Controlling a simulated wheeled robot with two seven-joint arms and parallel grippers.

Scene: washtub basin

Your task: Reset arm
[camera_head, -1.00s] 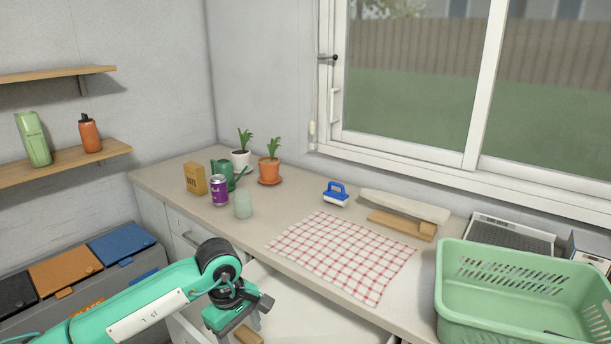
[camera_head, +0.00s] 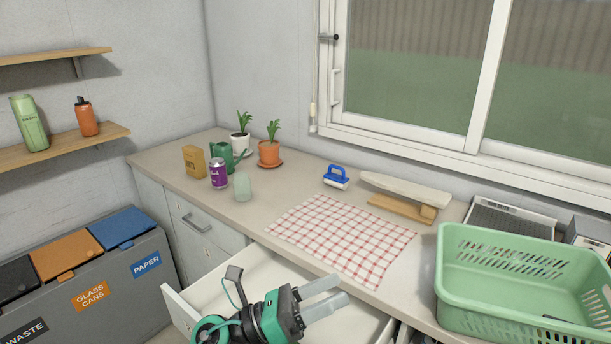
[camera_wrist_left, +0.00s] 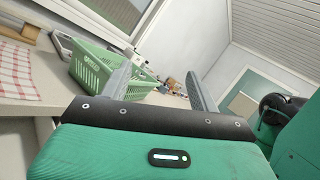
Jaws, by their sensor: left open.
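My left gripper (camera_head: 342,288) is at the bottom centre of the head view, above the open white drawer (camera_head: 225,283). Its two grey fingers point right and are apart, with nothing between them. In the left wrist view, my left gripper (camera_wrist_left: 158,72) also shows spread, empty fingers, with the counter and the green basket beyond them. My right gripper is not in view.
The counter holds a checkered cloth (camera_head: 340,238), a green basket (camera_head: 520,318), a blue-handled brush (camera_head: 337,177), a purple can (camera_head: 218,173) and potted plants (camera_head: 269,152). Sorting bins (camera_head: 95,290) stand at the lower left.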

